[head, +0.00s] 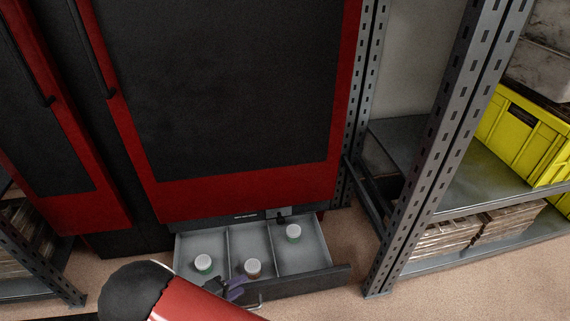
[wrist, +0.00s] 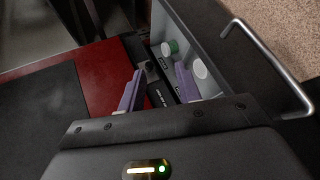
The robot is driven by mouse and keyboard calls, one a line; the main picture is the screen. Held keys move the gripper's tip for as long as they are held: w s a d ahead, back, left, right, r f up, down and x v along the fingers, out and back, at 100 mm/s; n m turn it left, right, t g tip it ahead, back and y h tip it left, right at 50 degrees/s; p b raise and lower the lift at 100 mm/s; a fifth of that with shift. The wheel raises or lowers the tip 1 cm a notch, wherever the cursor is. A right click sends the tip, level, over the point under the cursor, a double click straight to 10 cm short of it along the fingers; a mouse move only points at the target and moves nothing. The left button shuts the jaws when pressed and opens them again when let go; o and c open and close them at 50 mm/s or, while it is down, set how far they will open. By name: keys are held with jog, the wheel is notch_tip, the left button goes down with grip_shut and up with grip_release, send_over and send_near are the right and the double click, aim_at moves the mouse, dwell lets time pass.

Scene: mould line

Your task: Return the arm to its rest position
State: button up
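My red arm enters the head view from the bottom. The drawer has three compartments. A white-capped jar (head: 203,262) is in the left one, another jar (head: 253,267) in the middle one, and a third jar (head: 293,232) in the right one.
The drawer sits under a red and black cabinet (head: 230,90); its bar handle (wrist: 268,65) is close to my gripper in the wrist view. A grey metal rack (head: 425,165) with a yellow crate (head: 520,132) stands at the right. Bare floor (head: 345,300) lies in front.

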jog(key=w+d+r+m+g+y+p, duration=0.1)
jog(key=d+r+m+g+y, duration=0.2)
jog(key=d+r, duration=0.8)
jog(key=w+d+r+m+g+y, duration=0.1)
jog(key=d+r+m+g, duration=0.4)
jog(key=r, duration=0.9)
jog(key=s+d+r+m+t+y+p, duration=0.1)
jog(key=s+d+r+t+y, duration=0.3)
jog(key=s+d+r, duration=0.8)
notch_tip(320, 180, up, 3)
jog(key=shift+s+d+m+y, duration=0.4)
jog(key=shift+d+m, duration=0.1)
jog(key=shift+d, duration=0.05)
